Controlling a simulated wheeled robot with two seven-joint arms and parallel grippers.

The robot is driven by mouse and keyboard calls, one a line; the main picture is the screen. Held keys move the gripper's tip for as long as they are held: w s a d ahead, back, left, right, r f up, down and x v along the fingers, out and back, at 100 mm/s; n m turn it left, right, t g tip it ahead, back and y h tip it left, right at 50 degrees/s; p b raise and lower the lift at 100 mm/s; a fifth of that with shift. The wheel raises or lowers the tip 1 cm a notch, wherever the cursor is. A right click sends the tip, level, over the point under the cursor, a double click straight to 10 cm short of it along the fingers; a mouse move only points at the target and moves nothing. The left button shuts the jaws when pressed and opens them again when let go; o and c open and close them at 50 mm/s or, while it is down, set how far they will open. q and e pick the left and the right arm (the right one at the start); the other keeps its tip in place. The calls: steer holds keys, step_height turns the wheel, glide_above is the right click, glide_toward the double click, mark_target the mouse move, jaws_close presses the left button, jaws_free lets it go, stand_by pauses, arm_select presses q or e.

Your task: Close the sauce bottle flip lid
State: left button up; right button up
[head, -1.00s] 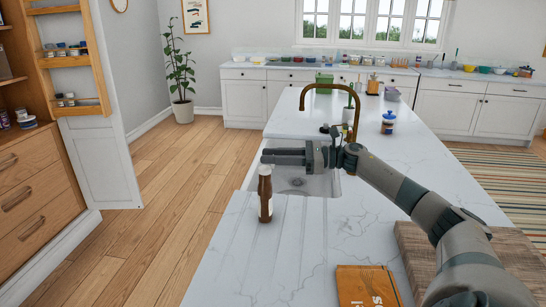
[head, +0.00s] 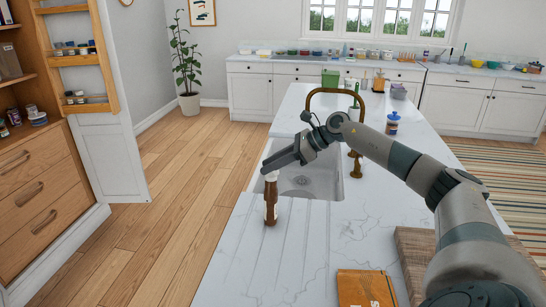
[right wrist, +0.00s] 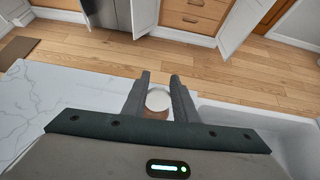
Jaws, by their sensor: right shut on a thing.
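My right gripper (head: 268,168) reaches down from the right and is shut on the bottle's top. In the right wrist view, the round white lid (right wrist: 159,99) lies between the two fingers (right wrist: 160,92), with some brown below it. The fingers hide much of the top in the head view, so the flip lid's angle cannot be told. My left gripper is not in view.
The sink (head: 325,183) and brass faucet (head: 312,100) are just behind the bottle. A wooden board (head: 415,245) and an orange book (head: 366,288) lie at the near right. A blue-capped jar (head: 392,124) stands farther back. The counter around the bottle is clear.

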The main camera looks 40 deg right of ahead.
steer(key=shift+a+f+g, duration=0.1)
steer(key=shift+f+g, duration=0.1)
steer(key=shift+g, duration=0.1)
steer(key=o, duration=1.1)
steer(key=shift+c, duration=0.2)
steer(key=shift+r, duration=0.1)
steer(key=shift+b+v, duration=0.45)
steer(key=shift+v, duration=0.35)
steer(key=b+v, duration=0.5)
steer(key=v, duration=1)
steer(key=shift+s+d+b, duration=0.25)
steer(key=shift+s+b, duration=0.05)
steer(key=shift+b, duration=0.1)
steer(key=shift+r, duration=0.1)
